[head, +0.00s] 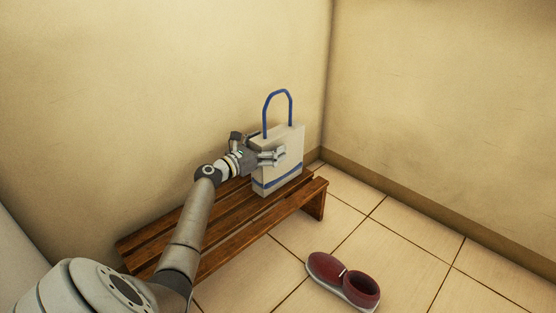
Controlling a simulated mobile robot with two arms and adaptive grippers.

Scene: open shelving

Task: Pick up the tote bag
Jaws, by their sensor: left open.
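A cream tote bag (291,147) with a blue band low on its side and an upright blue handle stands on the right end of a wooden slatted bench (240,226). My left gripper (277,154) is at the bag's left part, below the handle. It is open, with a finger in front of the bag's near face. The other finger is hard to make out, and I cannot tell whether the gripper touches the bag. My left arm reaches over the bench and hides part of it. My right gripper is not in view.
A dark red shoe (340,279) with a pale sole lies on the tiled floor in front of the bench. Plain walls meet in a corner behind and to the right of the bag. The floor right of the bench is mostly clear.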

